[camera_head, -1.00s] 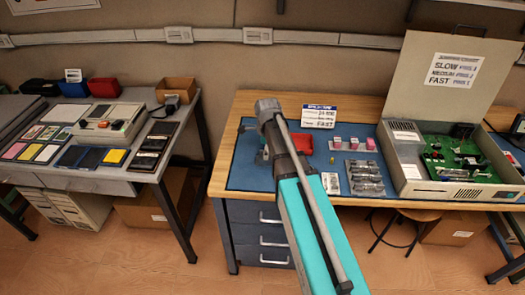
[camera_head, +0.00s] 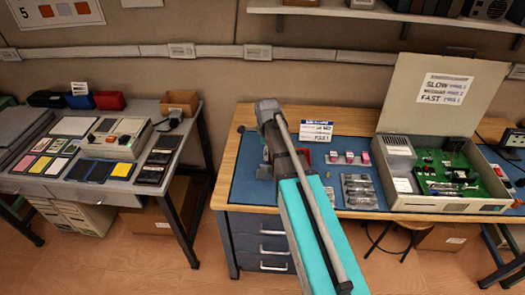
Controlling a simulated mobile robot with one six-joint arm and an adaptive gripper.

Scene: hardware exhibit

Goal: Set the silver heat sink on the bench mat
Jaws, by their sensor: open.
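The blue bench mat (camera_head: 245,183) covers much of the wooden workbench top. I cannot single out the silver heat sink for certain. Several small silvery pieces (camera_head: 358,190) lie in rows on the mat, right of my arm. A pale slotted block (camera_head: 398,146) sits at the left inside the open computer case (camera_head: 440,205). My arm, with its teal link, reaches up across the front of the bench and hides part of the mat. My gripper cannot be made out; its fingers do not show.
A sign (camera_head: 315,131) and a red item (camera_head: 305,157) stand behind my arm. Small pink-and-white boxes (camera_head: 350,158) sit right of them. The case's raised lid (camera_head: 425,95) blocks the back right. A grey table (camera_head: 65,190) stands at left, with floor between. A stool (camera_head: 398,225) is under the bench.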

